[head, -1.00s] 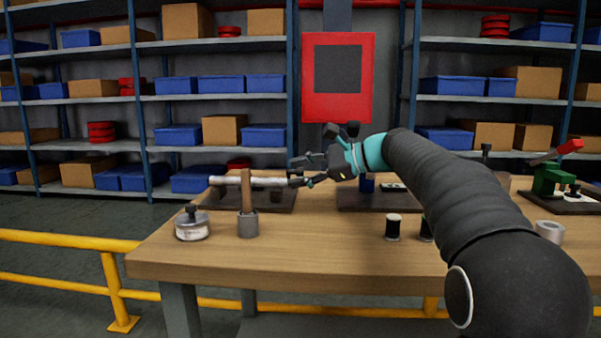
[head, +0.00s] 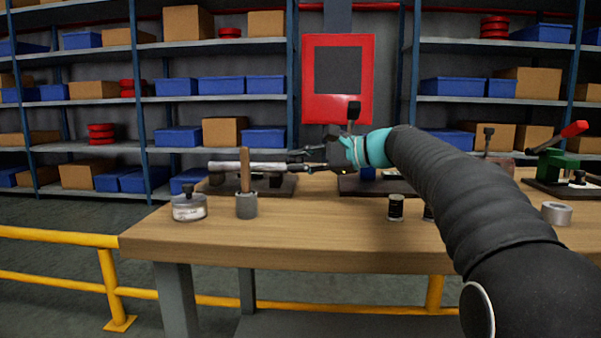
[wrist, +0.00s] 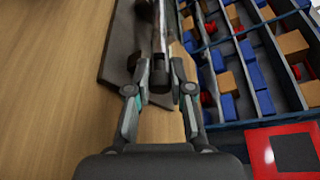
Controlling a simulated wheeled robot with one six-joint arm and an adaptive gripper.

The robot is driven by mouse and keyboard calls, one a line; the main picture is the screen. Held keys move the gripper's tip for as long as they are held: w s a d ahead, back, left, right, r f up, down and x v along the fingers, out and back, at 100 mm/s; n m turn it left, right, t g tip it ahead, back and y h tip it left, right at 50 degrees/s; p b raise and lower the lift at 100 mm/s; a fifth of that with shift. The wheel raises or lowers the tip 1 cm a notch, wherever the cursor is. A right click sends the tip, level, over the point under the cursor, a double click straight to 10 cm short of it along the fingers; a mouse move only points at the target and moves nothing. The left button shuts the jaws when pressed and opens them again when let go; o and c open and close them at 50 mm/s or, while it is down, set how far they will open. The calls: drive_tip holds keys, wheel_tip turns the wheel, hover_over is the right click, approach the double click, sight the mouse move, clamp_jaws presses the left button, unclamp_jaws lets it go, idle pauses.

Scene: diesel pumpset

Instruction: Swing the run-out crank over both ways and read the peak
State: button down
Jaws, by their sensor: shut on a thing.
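A bright metal shaft (head: 232,167) lies level over a dark base plate (head: 285,187) at the left back of the bench. My gripper (head: 303,158) is at the shaft's right end, its fingers closed around a thin part there that I take for the run-out crank. In the wrist view the shaft (wrist: 160,35) runs away from between my gripper's two fingertips (wrist: 160,82), above the dark plate (wrist: 118,50). The fingers hide most of the crank. No dial face can be read in either view.
A grey cup with a wooden handle (head: 246,204) and a glass jar (head: 189,207) stand in front of the shaft. A dark can (head: 396,207), a metal ring (head: 556,212) and a green tool (head: 555,163) are further right. Yellow rails (head: 60,238) run beside the bench.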

drive_tip(key=shift+s+f+n+t+b, duration=0.2)
drive_tip(key=shift+f+n+t+b, duration=0.25)
drive_tip(key=shift+n+b, duration=0.65)
drive_tip(key=shift+b, duration=0.35)
drive_tip(key=c, duration=1)
unclamp_jaws()
drive_tip(key=v, duration=1.2)
drive_tip(key=shift+w+f, duration=0.1)
